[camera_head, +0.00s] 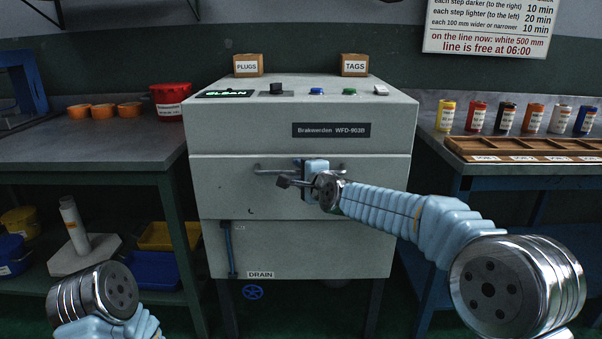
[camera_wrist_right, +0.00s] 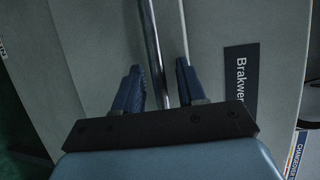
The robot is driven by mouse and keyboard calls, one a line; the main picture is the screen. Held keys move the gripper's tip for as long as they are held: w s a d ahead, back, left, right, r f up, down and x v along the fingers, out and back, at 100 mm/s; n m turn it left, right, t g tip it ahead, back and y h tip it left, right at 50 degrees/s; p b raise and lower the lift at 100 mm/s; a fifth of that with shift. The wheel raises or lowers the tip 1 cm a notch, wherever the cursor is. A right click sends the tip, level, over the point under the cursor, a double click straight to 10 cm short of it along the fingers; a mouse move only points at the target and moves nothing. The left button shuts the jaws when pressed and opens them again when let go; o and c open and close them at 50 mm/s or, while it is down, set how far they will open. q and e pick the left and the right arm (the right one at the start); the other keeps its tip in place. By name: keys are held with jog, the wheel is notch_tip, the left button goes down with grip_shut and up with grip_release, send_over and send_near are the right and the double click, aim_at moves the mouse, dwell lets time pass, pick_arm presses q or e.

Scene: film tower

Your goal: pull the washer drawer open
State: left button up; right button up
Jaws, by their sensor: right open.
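My right gripper (camera_head: 308,166) is at the middle of the handle. In the wrist view its two blue fingers (camera_wrist_right: 156,88) stand apart, one on each side of the bar, with visible gaps. My left arm shows at bottom left; its gripper is out of frame.
Left bench (camera_head: 90,150) holds orange rings and a red tub (camera_head: 171,102). Right bench (camera_head: 450,125) holds several coloured canisters and a wooden tray (camera_head: 480,146). PLUGS (camera_head: 248,64) and TAGS (camera_head: 355,64) boxes stand on the washer. A blue drain valve (camera_head: 253,292) is below it.

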grip_shut()
jog(key=shift+s, duration=0.15)
